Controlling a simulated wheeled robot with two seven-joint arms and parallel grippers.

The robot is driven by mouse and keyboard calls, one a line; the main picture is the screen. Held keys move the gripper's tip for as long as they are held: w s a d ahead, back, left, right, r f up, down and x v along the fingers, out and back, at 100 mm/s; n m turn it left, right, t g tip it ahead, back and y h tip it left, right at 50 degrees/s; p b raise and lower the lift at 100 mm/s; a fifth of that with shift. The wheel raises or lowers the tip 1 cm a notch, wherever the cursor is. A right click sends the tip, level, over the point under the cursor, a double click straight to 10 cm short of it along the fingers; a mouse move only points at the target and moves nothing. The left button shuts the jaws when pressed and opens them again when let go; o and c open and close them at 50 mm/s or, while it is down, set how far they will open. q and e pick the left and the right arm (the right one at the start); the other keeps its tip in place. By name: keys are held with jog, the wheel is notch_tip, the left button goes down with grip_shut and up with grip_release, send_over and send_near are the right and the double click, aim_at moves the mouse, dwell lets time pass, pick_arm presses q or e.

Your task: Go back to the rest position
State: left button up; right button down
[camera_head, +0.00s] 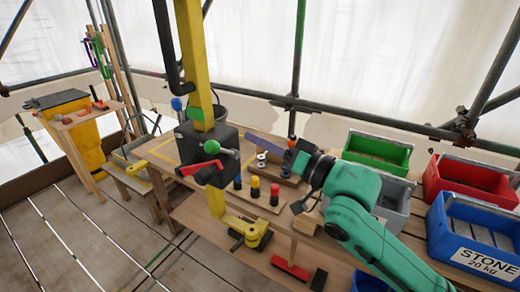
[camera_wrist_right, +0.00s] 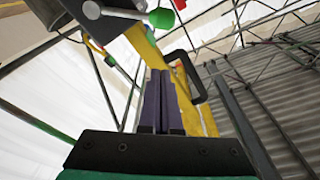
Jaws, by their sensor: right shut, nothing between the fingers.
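My right gripper (camera_head: 297,160) is at the end of my green right arm, raised over the back of the workbench, to the right of the yellow post. In the right wrist view its two purple fingers (camera_wrist_right: 160,102) are pressed together with nothing between them. They point up towards the yellow post and a black handle, apart from the bench below. My left gripper and left arm are not in view.
A yellow post (camera_head: 197,60) carries a black box (camera_head: 205,145) with a red lever and green knob. The workbench (camera_head: 200,215) holds several coloured pegs, a yellow tool (camera_head: 247,232) and a red-headed tool (camera_head: 291,268). Green (camera_head: 378,150), red (camera_head: 470,180) and blue (camera_head: 475,235) crates stand right.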

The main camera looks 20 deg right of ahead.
jog(key=shift+d+f, duration=0.1)
jog(key=shift+d, duration=0.25)
jog(key=shift+s+a, duration=0.1)
